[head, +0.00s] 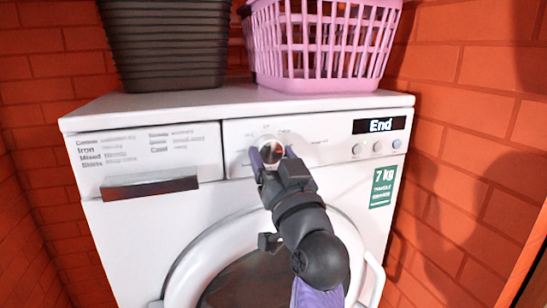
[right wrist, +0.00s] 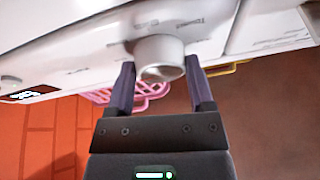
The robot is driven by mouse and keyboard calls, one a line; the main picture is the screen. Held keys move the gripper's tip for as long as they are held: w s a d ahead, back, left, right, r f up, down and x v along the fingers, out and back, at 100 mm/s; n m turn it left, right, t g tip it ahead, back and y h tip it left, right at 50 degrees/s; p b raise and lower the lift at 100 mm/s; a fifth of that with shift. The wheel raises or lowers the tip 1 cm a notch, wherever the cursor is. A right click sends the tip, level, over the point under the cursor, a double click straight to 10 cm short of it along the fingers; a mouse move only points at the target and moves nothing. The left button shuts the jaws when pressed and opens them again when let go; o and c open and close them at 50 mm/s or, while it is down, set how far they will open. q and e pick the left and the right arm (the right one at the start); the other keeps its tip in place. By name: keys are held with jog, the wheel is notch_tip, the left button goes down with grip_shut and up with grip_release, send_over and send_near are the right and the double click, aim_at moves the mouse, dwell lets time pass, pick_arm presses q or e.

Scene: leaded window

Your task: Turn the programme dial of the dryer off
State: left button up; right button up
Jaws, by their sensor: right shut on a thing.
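The white dryer (head: 140,230) stands against a brick wall and faces me. Its round programme dial (head: 270,151) is in the upper middle of the front panel, and it also shows in the right wrist view (right wrist: 160,52). My right gripper (head: 272,156) is shut on the dial, with one purple finger on each side of it. The dial's pointer mark cannot be made out. The display (head: 380,125) at the panel's right reads "End". My left gripper is not in view.
A dark basket (head: 166,45) and a pink basket (head: 320,45) stand on top of the dryer. Several small round buttons (head: 377,147) sit below the display. A drawer with a dark handle (head: 150,187) is at left. The round door (head: 190,275) is below, partly behind my right arm.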

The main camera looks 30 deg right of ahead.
jog(key=n+y, duration=0.2)
jog(key=n, duration=0.1)
jog(key=n+y+p, duration=0.1)
jog(key=n, duration=0.3)
jog(key=shift+d+r+y, duration=0.1)
jog(key=shift+r+y, duration=0.05)
jog(key=shift+y, duration=0.25)
jog(key=n+g+y+p, duration=0.1)
jog(key=n, duration=0.3)
jog(key=n+y+p, duration=0.2)
jog(key=n, duration=0.2)
jog(key=shift+d+r+g, duration=0.15)
jog(key=shift+g, duration=0.25)
jog(key=n, duration=0.3)
jog(key=shift+g+y+p, duration=0.4)
jog(key=shift+n+g, duration=0.6)
jog(key=shift+n, duration=1.1)
jog(key=o, duration=1.2)
jog(key=shift+o, duration=0.2)
jog(key=shift+s, duration=0.1)
